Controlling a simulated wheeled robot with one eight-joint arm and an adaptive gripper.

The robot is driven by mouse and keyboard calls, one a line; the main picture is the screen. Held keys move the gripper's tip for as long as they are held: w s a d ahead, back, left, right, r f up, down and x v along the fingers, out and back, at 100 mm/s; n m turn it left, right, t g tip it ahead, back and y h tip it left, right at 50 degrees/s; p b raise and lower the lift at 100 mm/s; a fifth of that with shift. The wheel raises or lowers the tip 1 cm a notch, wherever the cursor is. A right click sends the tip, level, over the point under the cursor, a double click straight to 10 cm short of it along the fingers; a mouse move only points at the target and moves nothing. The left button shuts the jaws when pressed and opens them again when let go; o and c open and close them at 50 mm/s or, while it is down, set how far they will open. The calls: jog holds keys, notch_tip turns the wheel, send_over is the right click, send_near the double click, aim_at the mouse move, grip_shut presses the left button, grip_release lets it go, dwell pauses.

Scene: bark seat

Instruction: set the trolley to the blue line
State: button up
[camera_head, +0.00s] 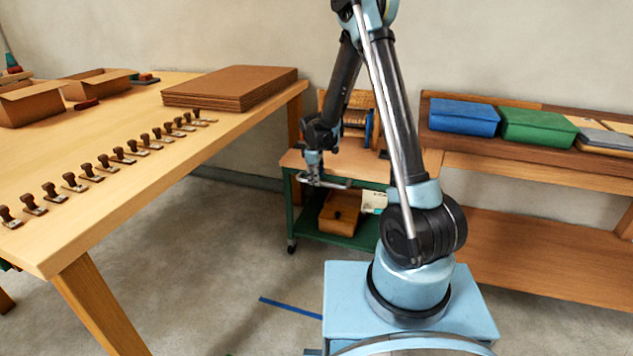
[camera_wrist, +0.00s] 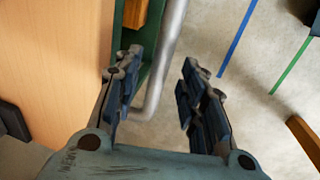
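The trolley (camera_head: 293,160) has a wooden top and a green frame on castors, and stands against the back wall between the two benches. Its wooden top (camera_wrist: 55,60) fills the left of the wrist view. Its grey tube handle (camera_wrist: 168,60) runs down between my fingers, nearer the left one, and bends left behind it. My gripper (camera_wrist: 155,95) is open around or just above the handle; I cannot tell its depth. In the head view my gripper (camera_head: 314,178) is at the trolley's front. The blue line (camera_head: 290,307) lies on the floor in front, clear of the trolley; it also shows in the wrist view (camera_wrist: 238,38).
A green line (camera_wrist: 290,60) lies right of the blue one. A long table (camera_head: 150,120) with stamps and cardboard stands left. A bench (camera_head: 530,165) with blue and green boxes stands right. The trolley's lower shelf holds a wooden box (camera_head: 340,212). Floor in front is open.

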jog(key=shift+w+f, duration=0.2)
jog(key=shift+f, duration=0.7)
grip_shut()
jog(key=shift+s, duration=0.15)
